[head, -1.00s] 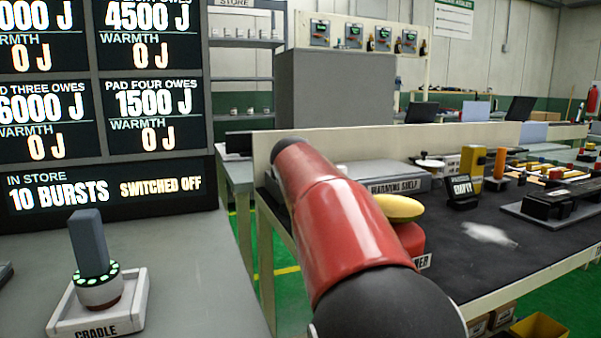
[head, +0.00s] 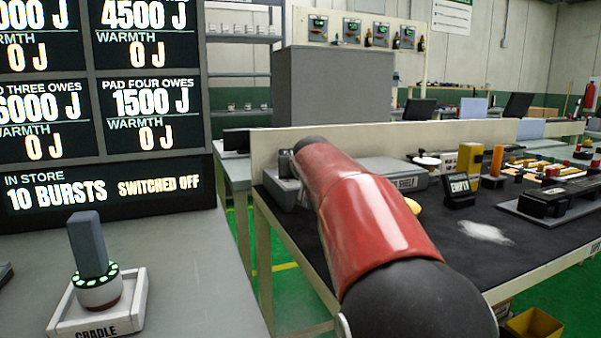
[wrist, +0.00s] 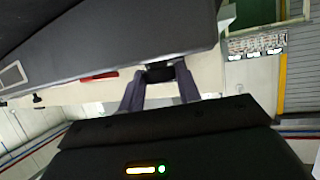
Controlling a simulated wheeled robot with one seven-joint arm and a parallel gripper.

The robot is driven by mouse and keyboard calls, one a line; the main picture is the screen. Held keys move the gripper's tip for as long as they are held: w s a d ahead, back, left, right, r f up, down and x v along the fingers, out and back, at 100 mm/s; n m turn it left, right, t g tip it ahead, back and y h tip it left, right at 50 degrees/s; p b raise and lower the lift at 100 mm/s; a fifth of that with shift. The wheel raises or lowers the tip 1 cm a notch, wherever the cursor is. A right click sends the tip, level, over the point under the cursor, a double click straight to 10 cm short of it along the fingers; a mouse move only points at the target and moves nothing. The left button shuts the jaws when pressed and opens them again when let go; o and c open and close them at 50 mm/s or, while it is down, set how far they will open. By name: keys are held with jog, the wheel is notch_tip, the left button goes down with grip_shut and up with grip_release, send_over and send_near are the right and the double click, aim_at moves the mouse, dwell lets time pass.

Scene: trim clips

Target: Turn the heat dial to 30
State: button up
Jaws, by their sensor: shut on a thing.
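In the wrist view, the two dark fingers of my gripper (wrist: 159,88) stand on either side of a small dark block (wrist: 160,73) and close on it. I cannot tell whether this block is the heat dial's knob. No marking of 30 can be read. In the head view my red arm reaches over the left end of the dark bench and hides my gripper. A small grey fixture (head: 284,190) shows just left of the arm at that end. No heat dial can be made out there.
A board (head: 100,185) reads "10 BURSTS" and "SWITCHED OFF". A cradle (head: 100,312) holds a grey-handled tool (head: 88,245) at the left. The bench (head: 440,225) carries a warming shelf (head: 400,170), an "EMPTY" sign (head: 459,187) and a yellow block (head: 471,160). The bench's middle is mostly clear.

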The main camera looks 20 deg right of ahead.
jog(key=o, duration=1)
jog(key=shift+c, duration=0.2)
jog(key=shift+w+a+m+h, duration=0.1)
jog(key=shift+a+m+h, duration=0.1)
jog(key=shift+m+h, duration=0.1)
